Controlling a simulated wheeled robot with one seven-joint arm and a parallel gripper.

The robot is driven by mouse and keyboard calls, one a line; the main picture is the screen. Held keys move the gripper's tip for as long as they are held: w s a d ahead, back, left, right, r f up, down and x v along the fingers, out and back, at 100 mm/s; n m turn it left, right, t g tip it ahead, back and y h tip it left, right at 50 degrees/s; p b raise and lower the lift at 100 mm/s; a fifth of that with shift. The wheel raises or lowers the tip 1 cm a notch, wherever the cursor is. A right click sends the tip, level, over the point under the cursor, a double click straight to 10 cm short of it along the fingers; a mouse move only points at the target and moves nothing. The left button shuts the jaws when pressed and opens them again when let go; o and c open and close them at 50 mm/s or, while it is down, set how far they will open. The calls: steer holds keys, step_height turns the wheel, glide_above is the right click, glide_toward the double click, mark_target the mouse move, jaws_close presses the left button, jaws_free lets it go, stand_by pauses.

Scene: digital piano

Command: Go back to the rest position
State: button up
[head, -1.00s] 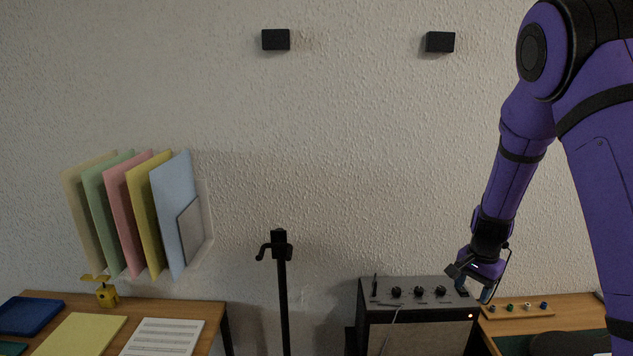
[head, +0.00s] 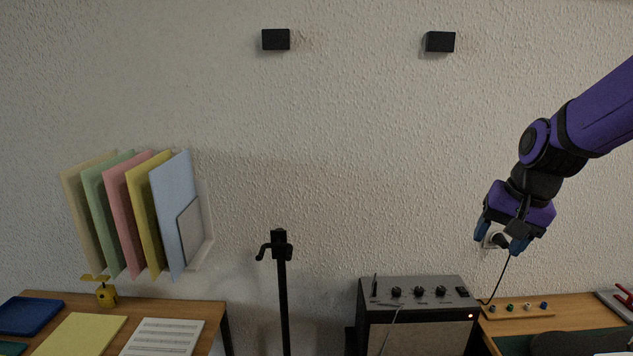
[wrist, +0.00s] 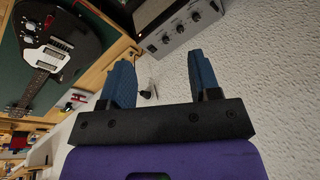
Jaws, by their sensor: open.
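My gripper (head: 498,241) is raised in front of the wall at the right, above and to the right of the black amplifier (head: 418,300). Its two blue fingers are apart. In the wrist view the fingers of my gripper (wrist: 160,85) are spread, with wall and a small dark plug on a white wall socket (wrist: 148,92) visible beyond them. In the head view the plug and white socket (head: 490,240) show between the fingers, with a black cable hanging down from there. I cannot tell whether the fingers touch the plug.
The amplifier also shows in the wrist view (wrist: 180,25), near an electric guitar (wrist: 55,45). A black stand (head: 283,300) rises left of the amplifier. A desk with sheet music (head: 163,338) is at the left, under coloured folders (head: 140,215).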

steer(key=s+a+r+n+t, duration=0.1)
steer(key=s+r, duration=0.3)
steer(key=s, duration=0.5)
steer(key=s+a+r+n+t+h, duration=0.1)
steer(key=s+r+n, duration=0.3)
steer(key=s, duration=0.6)
steer(key=shift+r+t, duration=0.3)
steer(key=shift+r, duration=0.1)
